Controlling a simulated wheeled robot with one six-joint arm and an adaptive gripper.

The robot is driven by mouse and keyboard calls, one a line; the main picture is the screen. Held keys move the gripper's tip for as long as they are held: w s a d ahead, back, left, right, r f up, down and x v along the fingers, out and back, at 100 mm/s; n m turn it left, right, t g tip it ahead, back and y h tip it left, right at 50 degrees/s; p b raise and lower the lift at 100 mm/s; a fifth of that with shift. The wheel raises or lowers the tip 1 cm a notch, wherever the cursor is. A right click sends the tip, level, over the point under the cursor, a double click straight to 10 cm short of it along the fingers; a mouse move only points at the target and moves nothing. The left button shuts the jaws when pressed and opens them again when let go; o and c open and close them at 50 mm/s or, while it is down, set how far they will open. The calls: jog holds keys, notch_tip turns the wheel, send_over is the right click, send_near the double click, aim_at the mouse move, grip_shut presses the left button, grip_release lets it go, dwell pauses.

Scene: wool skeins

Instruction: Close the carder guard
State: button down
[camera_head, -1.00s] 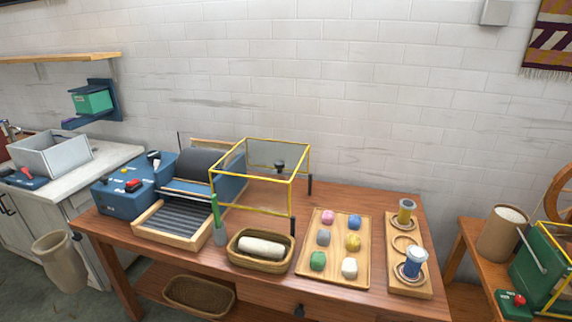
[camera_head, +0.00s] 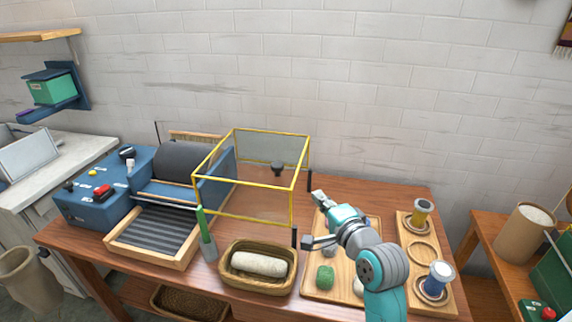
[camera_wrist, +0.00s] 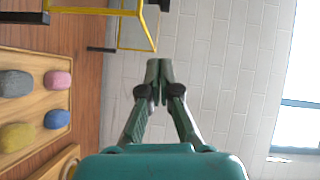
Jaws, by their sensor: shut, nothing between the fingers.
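The carder guard (camera_head: 291,183) is a clear box with a yellow frame. It stands to the right of the blue drum carder (camera_head: 98,200), and the grey drum (camera_head: 184,161) is largely uncovered. A dark knob (camera_head: 278,167) shows within the guard's outline. My gripper is to the right of the guard, above the wooden tray, and looks apart from it. In the wrist view my gripper (camera_wrist: 158,68) is shut and empty, with its fingertips together. Part of the guard's yellow frame (camera_wrist: 137,14) shows beyond the fingertips, at the top.
A wooden tray (camera_head: 310,288) of wool balls lies under my arm, partly hidden. A basket (camera_head: 231,277) with a cream skein and a green-handled tool (camera_head: 206,236) stand in front of the guard. A spool board (camera_head: 442,299) is at the right. A brick wall (camera_head: 400,80) rises behind.

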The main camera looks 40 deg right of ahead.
aim_at(290, 182)
jog(key=x, duration=0.8)
jog(key=a+r+x, duration=0.1)
jog(key=x, duration=0.4)
jog(key=shift+w, duration=0.25)
jog(key=shift+w+a+f, duration=0.1)
jog(key=shift+w+a, duration=0.15)
jog(key=shift+w, duration=0.25)
jog(key=w+a, duration=0.9)
jog(key=w, duration=0.3)
jog(key=w+a, duration=1)
jog(key=w, duration=0.2)
jog(key=shift+w+a, duration=0.1)
